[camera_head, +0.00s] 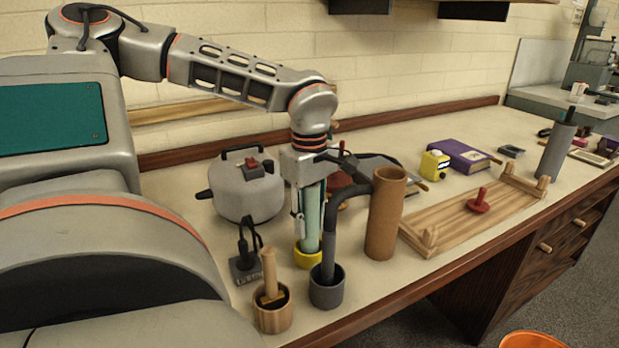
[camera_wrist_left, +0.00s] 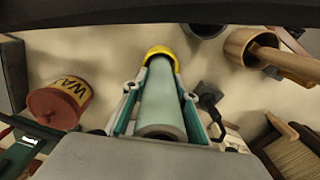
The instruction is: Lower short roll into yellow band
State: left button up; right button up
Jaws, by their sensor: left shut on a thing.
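The short roll is a pale green cylinder (camera_head: 312,218), held upright by my left gripper (camera_head: 306,226). The gripper is shut on it, with its fingers on both sides. The yellow band (camera_head: 308,259) is a low ring on the table directly under the roll. The roll's lower end is at the band's opening and looks inside the rim; how deep it sits is hidden. In the left wrist view, the roll (camera_wrist_left: 162,100) runs between the fingers (camera_wrist_left: 160,92), and the yellow band (camera_wrist_left: 160,50) curves around its far end. My right gripper is not in view.
A dark grey cup (camera_head: 327,290) with a bent pipe stands close in front, beside a wooden cup (camera_head: 273,312) with a stick. A tall brown tube (camera_head: 385,213) stands right. A grey kettle (camera_head: 246,190) is behind left. A wooden rack (camera_head: 480,212) lies farther right.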

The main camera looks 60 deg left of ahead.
pick_arm(q)
jog(key=shift+f, duration=1)
dwell(0.3)
jog(key=o, duration=1.2)
